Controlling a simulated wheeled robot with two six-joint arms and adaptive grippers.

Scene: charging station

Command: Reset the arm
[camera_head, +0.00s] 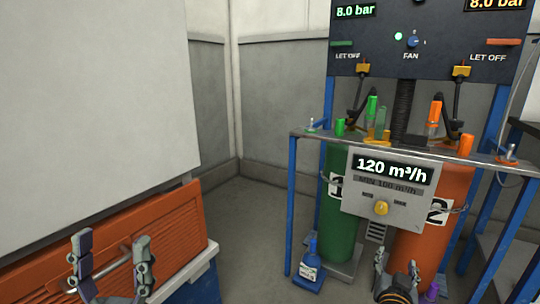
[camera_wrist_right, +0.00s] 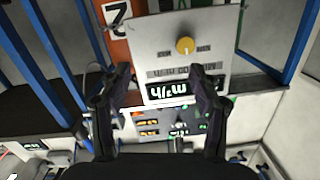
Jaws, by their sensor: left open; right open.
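My left gripper (camera_head: 112,245) is at the lower left of the head view. My right gripper (camera_head: 397,258) is at the bottom of the head view, below the flow panel (camera_head: 372,208) that reads 120 m³/h. In the right wrist view the right gripper (camera_wrist_right: 163,75) has its fingers wide apart. The panel, with its yellow knob (camera_wrist_right: 185,45), appears upside down beyond the fingers. I see no object held in either gripper.
A blue frame holds a green cylinder (camera_head: 345,240) marked 1 and an orange cylinder (camera_head: 437,240) marked 2. A blue bottle (camera_head: 310,264) stands left of them. The dark gauge board (camera_head: 385,60) is above. Grey floor (camera_head: 255,215) is open between the orange panel and the frame.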

